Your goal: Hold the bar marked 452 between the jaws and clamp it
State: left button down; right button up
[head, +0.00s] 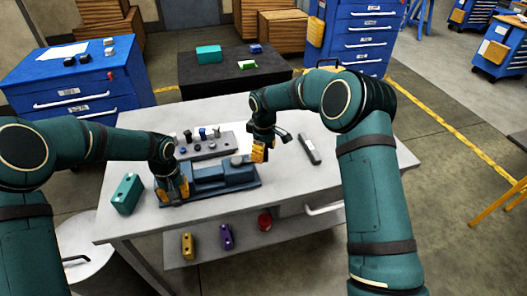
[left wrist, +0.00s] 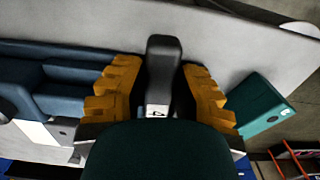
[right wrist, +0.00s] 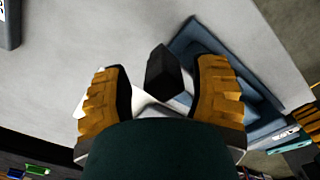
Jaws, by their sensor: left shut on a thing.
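The blue vise (head: 222,176) sits on the grey table. My left gripper (head: 174,190) is at the vise's left end. In the left wrist view it is shut on a dark bar (left wrist: 163,65) with a white label; only a "4" is readable there. The vise body (left wrist: 65,90) is left of the bar in that view; whether the bar lies between the jaws cannot be told. My right gripper (head: 262,152) is above the vise's right end. In the right wrist view its fingers are open on either side of a black handle end (right wrist: 164,75), with gaps.
A second dark labelled bar (head: 310,149) lies on the table at right. A rack with pegs (head: 212,146) stands behind the vise. A teal block (head: 127,193) stands at left. Yellow, purple and red pieces lie on the lower shelf (head: 285,233).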

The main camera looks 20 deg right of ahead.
pick_arm(q)
jog(key=shift+d+r, duration=0.1)
jog(key=shift+d, duration=0.45)
pick_arm(e)
jog(key=shift+a+r, duration=0.15)
jog(key=shift+r, duration=3.9)
pick_arm(q)
jog(key=c, duration=1.1)
grip_release()
jog(key=o, duration=0.4)
jog(key=shift+w, duration=0.1)
jog(key=shift+c, duration=0.2)
jog(key=shift+d, duration=0.1)
pick_arm(e)
jog(key=shift+d+f, duration=0.1)
jog(key=shift+d, duration=0.15)
pick_arm(q)
jog(key=shift+a, duration=0.25)
